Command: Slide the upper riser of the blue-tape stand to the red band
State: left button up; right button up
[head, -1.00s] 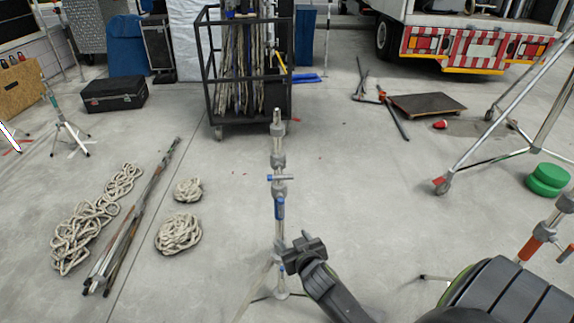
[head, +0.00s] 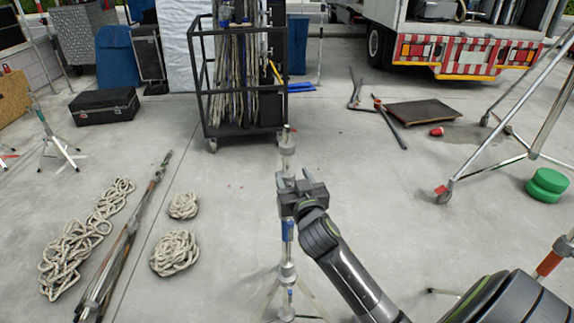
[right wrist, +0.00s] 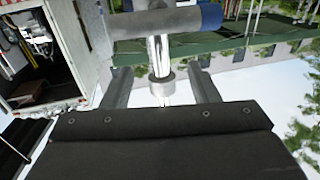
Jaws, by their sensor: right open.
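The blue-tape stand (head: 287,272) stands upright at the middle front of the head view, its blue tape (head: 288,229) on the column below my gripper. My right gripper (head: 292,178) is at its upper part and hides some of the column. In the right wrist view the chrome riser tube (right wrist: 155,52) and a grey collar (right wrist: 162,86) show between the two open fingers (right wrist: 161,85), with gaps on both sides. A blue-ended cross handle (right wrist: 208,16) lies just beyond. The red band cannot be made out clearly. My left gripper is not in view.
An orange-banded stand (head: 549,263) is at the right edge, beside my arm. Rope coils (head: 175,252) and a bundle of poles (head: 122,250) lie on the floor at left. A wheeled cage cart (head: 203,100) stands behind the stand. Green discs (head: 547,184) lie at right.

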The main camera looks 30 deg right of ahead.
aim_at(288, 165)
jog(key=b+x, duration=0.1)
jog(key=x, duration=0.5)
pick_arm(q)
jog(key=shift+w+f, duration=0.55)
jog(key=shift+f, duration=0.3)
pick_arm(e)
jog(key=shift+w+d, duration=0.25)
jog(key=shift+w, duration=0.4)
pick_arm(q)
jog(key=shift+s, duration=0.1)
pick_arm(e)
jog(key=shift+c, duration=0.7)
grip_shut()
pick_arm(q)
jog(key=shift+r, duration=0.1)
pick_arm(e)
jog(key=shift+r, duration=0.1)
